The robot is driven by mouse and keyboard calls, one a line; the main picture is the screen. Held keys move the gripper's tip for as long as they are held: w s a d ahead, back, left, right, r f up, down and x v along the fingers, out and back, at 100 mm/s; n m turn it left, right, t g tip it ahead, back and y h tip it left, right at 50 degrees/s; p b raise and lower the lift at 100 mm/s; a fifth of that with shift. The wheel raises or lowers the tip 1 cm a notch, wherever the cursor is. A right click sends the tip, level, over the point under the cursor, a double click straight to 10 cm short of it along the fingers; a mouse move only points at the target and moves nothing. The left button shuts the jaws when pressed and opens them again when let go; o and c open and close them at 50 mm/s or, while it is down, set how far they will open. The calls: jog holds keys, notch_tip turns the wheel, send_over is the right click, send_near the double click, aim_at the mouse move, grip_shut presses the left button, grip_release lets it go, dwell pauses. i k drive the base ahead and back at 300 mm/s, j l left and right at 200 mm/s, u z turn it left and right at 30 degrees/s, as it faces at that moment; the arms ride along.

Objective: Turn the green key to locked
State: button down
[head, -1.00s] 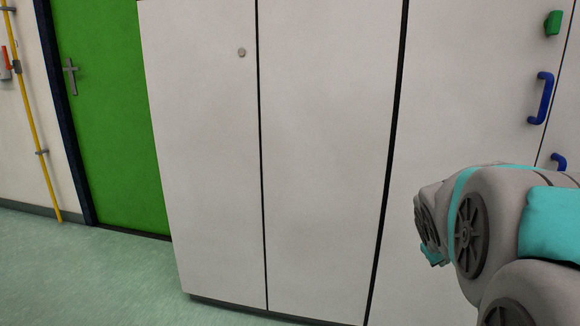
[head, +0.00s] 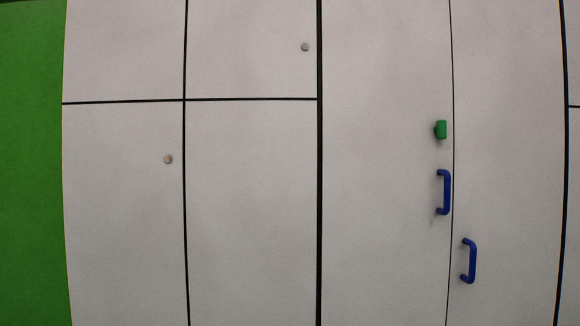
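The green key (head: 440,130) sits on a tall white cabinet door (head: 385,200), near that door's right edge, in the right part of the head view. It looks like a small green block standing out from the door. A blue handle (head: 445,192) is just below it on the same door. Whether the key stands at locked or unlocked cannot be told at this size. My gripper is not in view.
A second blue handle (head: 470,261) is on the neighbouring door to the right, lower down. White cabinet panels with small round grey knobs (head: 168,159) (head: 305,47) fill the left and middle. A green door (head: 30,170) is at the far left. No floor shows.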

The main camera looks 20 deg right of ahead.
aim_at(440, 129)
jog(key=z, duration=1.4)
